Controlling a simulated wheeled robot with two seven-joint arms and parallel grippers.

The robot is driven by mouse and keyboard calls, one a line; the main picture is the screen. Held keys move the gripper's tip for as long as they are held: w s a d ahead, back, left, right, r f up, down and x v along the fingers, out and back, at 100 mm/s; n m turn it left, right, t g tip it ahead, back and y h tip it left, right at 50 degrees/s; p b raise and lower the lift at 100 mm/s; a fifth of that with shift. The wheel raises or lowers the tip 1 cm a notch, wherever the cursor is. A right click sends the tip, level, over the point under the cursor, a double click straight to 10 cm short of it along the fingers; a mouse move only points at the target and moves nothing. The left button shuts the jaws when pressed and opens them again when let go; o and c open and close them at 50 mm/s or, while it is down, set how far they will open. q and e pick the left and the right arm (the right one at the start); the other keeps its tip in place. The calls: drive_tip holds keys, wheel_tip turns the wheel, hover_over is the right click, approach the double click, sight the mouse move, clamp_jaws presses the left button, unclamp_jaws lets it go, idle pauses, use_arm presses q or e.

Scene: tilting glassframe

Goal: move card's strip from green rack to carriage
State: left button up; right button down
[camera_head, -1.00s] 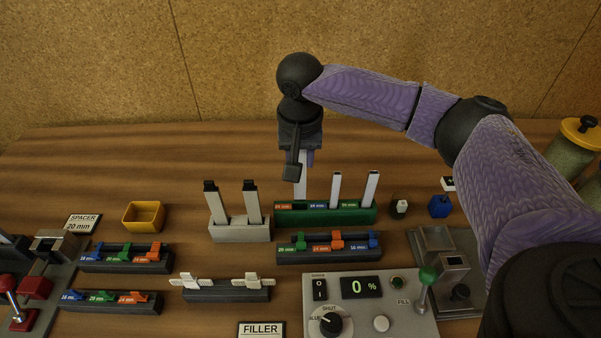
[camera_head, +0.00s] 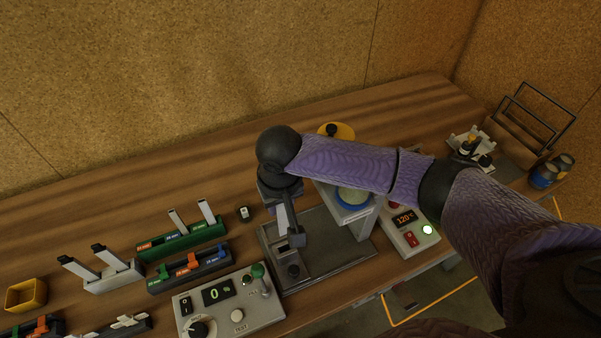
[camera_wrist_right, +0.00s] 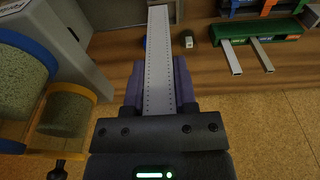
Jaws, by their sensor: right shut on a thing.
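My right gripper (camera_head: 288,222) is shut on a pale strip (camera_wrist_right: 160,60) with rows of small holes. The strip sticks out beyond the purple fingers in the right wrist view, and it hangs partly hidden at the gripper in the head view (camera_head: 282,217). The green rack (camera_head: 183,243) stands to the left with two pale strips upright in it; it also shows upper right in the right wrist view (camera_wrist_right: 285,46). The gripper is over a grey machine (camera_head: 345,262) with a flat base and a small block; I cannot tell which part is the carriage. My left gripper is not in view.
A control panel (camera_head: 230,298) reading 0 % stands at the front, left of the machine. A panel reading 120 °C (camera_head: 408,228) is on its right. A yellow-lidded jar (camera_head: 336,130) is behind my arm. A small block (camera_head: 244,213) stands beside the green rack.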

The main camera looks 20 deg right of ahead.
sight(281, 216)
drive_tip(key=f+b, duration=0.1)
drive_tip(key=f, duration=0.2)
drive_tip(key=f+b, duration=0.1)
drive_tip(key=f, duration=0.2)
drive_tip(key=shift+s+a, duration=0.1)
drive_tip(key=shift+a, duration=0.1)
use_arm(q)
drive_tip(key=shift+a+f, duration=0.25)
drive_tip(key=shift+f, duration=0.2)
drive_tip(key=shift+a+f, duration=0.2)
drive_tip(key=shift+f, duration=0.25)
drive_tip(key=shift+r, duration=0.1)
use_arm(e)
drive_tip(key=shift+r, duration=0.1)
use_arm(q)
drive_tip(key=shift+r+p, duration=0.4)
drive_tip(key=shift+p, duration=0.05)
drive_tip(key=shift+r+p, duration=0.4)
drive_tip(key=shift+p, duration=0.05)
idle(0.4)
